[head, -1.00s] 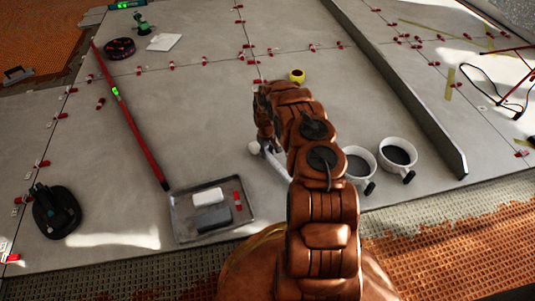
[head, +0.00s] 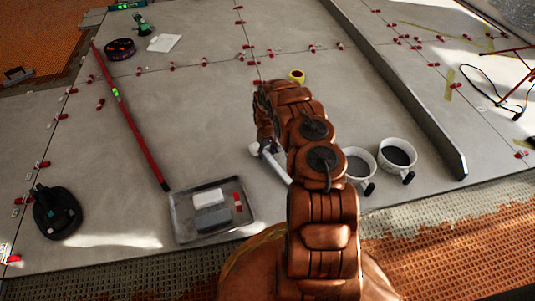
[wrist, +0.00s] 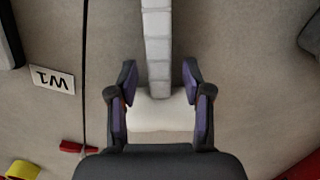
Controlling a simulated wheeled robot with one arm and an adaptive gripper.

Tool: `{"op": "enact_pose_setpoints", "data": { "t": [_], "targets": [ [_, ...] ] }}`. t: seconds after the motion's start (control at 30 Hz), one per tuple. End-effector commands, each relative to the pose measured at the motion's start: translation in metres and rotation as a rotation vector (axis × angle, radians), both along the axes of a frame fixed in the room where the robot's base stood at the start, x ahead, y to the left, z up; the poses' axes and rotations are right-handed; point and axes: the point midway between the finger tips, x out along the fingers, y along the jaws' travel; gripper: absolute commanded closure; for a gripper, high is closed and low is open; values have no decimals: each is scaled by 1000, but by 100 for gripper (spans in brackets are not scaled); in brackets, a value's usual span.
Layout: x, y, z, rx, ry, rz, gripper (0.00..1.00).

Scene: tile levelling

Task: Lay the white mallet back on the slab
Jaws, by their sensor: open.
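The white mallet (head: 273,165) appears to lie on the grey slab (head: 210,110), just below my gripper (head: 264,140) and partly hidden by my arm in the head view. In the wrist view, the pale mallet head (wrist: 160,116) sits between the spread fingers of my gripper (wrist: 158,80), and the segmented handle (wrist: 157,40) runs straight up out of the picture. The fingers stand apart on both sides, and the gripper is open. The dark palm hides the area below the head.
A metal tray (head: 181,232) with blocks stands left of my arm. Two white cups (head: 397,152) (head: 357,164) stand to the right. A yellow roll (head: 297,76) lies beyond my gripper. A red level (head: 130,118) lies left. Red clips line the slab joints; bare slab lies between.

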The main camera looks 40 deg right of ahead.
Motion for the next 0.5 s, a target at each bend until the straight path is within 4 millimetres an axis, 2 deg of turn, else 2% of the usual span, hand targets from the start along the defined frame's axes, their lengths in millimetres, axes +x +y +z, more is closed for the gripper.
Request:
{"op": "enact_pose_setpoints", "data": {
  "t": [0.5],
  "targets": [
    [5,0,94,-1,-1,1,50]
  ]
}}
